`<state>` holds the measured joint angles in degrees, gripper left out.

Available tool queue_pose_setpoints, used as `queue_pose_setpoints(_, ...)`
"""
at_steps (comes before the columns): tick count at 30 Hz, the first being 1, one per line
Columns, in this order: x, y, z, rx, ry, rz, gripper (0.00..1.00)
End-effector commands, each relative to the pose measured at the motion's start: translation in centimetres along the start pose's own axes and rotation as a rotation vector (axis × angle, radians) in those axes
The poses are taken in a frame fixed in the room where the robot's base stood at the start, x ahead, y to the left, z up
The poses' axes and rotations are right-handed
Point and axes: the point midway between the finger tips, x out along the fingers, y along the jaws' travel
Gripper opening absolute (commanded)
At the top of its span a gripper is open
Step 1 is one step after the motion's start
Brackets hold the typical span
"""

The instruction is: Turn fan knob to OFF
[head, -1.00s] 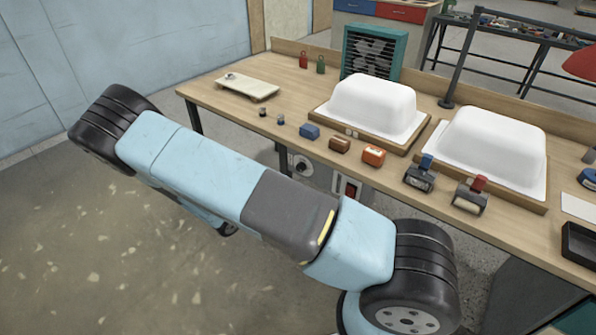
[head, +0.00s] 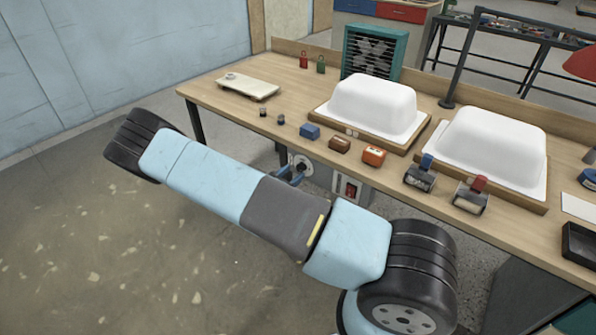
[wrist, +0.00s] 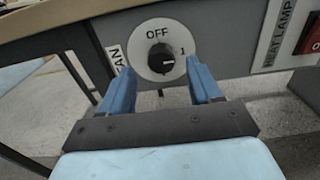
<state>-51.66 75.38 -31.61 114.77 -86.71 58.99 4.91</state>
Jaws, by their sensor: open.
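The fan knob (wrist: 160,57) is a black round knob on a white dial plate under the table's front edge. The dial reads OFF at the top and 1 at the right. A small pale mark on the knob faces right, toward the 1, not OFF. A FAN label (wrist: 117,58) is left of the dial. My gripper (wrist: 158,68) is open, its blue fingers to either side of the dial's lower part, apart from the knob and holding nothing. In the head view my gripper (head: 289,174) is just in front of the knob (head: 302,164).
A red HEAT LAMP switch (head: 350,190) is on the same panel, right of the knob. The teal fan (head: 373,50) stands at the table's back. White tub shells (head: 372,105) and several small blocks and tools lie on the table. The floor at left is clear.

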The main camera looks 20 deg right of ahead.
Motion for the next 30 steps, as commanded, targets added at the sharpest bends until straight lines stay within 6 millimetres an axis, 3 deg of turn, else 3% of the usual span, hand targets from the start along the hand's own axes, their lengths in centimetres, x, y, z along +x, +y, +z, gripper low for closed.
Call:
queue_pose_setpoints(7,2.7,0.0,0.0,0.002,0.000,-0.001,0.63)
queue_pose_setpoints(19,3.2,0.0,0.0,0.001,0.000,-0.001,0.63)
queue_pose_setpoints(30,3.2,0.0,0.0,0.001,0.000,-0.001,0.28)
